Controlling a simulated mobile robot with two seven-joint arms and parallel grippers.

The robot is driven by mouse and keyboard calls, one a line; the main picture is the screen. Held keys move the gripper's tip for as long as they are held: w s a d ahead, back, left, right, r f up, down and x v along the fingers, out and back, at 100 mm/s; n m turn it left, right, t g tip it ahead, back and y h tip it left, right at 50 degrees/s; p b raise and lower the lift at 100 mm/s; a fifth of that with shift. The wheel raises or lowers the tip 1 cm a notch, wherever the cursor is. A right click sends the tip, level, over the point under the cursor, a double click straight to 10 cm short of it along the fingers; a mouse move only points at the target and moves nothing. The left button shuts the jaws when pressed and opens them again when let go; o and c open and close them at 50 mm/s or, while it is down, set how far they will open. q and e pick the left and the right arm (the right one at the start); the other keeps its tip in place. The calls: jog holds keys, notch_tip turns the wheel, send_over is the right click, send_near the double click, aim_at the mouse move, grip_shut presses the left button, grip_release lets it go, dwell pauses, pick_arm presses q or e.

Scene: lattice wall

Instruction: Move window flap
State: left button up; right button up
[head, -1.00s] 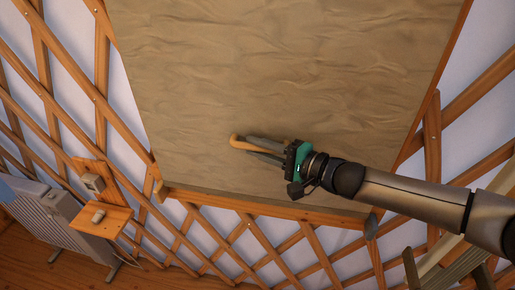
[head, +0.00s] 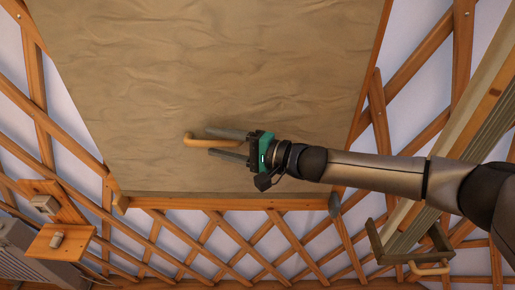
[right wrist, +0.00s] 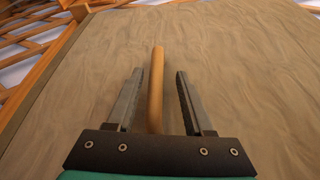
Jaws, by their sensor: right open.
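The window flap (head: 140,80) is a large tan, wrinkled panel in a wooden frame on the lattice wall. A light wooden handle (head: 203,142) sits on its lower part. My right gripper (head: 222,143) reaches in from the right, with its two dark fingers open around the handle. In the right wrist view the handle (right wrist: 156,85) stands between the two fingers and is apart from both. The flap (right wrist: 235,60) fills most of the background there. My left gripper is not in view.
A wooden lattice (head: 225,232) runs below and beside the flap. A small wooden shelf (head: 60,242) and a grey radiator (head: 25,250) are at the lower left. A wooden beam (head: 470,115) crosses the right side, with another handle (head: 430,269) at the lower right.

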jog(key=v, duration=1.3)
jog(key=shift+d+r+b, duration=0.15)
jog(key=shift+d+b, duration=0.1)
jog(key=shift+b, duration=0.2)
jog(key=shift+s, duration=0.15)
